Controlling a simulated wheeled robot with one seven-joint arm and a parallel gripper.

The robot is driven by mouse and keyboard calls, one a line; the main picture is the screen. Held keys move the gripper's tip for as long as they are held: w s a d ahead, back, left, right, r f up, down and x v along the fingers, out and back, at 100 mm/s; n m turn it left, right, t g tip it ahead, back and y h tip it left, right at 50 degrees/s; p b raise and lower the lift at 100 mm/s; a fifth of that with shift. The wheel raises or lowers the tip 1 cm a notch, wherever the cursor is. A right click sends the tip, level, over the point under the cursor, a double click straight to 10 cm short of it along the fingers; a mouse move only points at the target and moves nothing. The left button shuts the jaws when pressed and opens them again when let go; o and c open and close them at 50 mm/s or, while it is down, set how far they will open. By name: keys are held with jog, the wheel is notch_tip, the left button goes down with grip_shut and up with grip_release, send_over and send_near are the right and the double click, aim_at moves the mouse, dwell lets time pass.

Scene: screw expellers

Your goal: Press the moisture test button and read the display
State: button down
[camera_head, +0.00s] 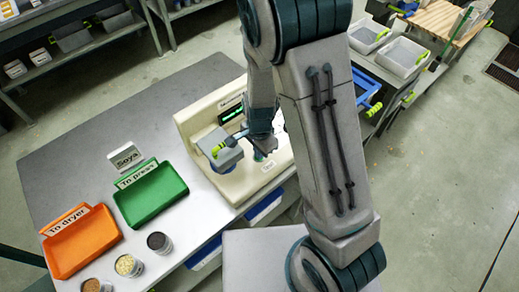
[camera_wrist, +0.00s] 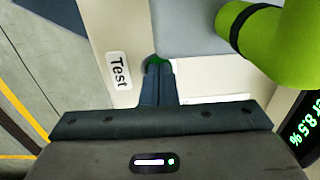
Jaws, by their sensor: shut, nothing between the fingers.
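The cream moisture meter (camera_head: 237,187) stands on the grey table, with a dark display (camera_head: 230,114) at its back. In the wrist view the display (camera_wrist: 306,128) shows green text, cut off by the frame edge, that reads "er 8.5 %". My gripper (camera_wrist: 158,82) is shut and empty, its fingertips down at the green test button (camera_wrist: 152,62). Only a sliver of the button shows; the fingers hide the rest. They look to be on it, but I cannot tell how far it is pressed. A "Test" label (camera_wrist: 118,72) lies beside it.
A grey block with a lime handle (camera_wrist: 250,35) on the meter is close to my fingers. Left of the meter are a green "To press" tray (camera_head: 150,195), an orange "To dryer" tray (camera_head: 84,244), a "Soya" sign (camera_head: 125,156) and sample cups (camera_head: 129,265).

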notch_tip(320, 180, up, 14)
jog(key=p, duration=0.3)
dwell(0.4)
dwell(0.6)
jog(key=s+d+r+n+t, duration=0.3)
jog(key=s+d+r+n, duration=0.7)
jog(key=r, duration=0.4)
jog(key=shift+s+d+n+t+b, duration=0.3)
jog(key=shift+s+d+n+b, duration=0.15)
jog(key=shift+s, duration=0.3)
jog(key=shift+a+r, duration=0.1)
jog(key=shift+a, duration=0.05)
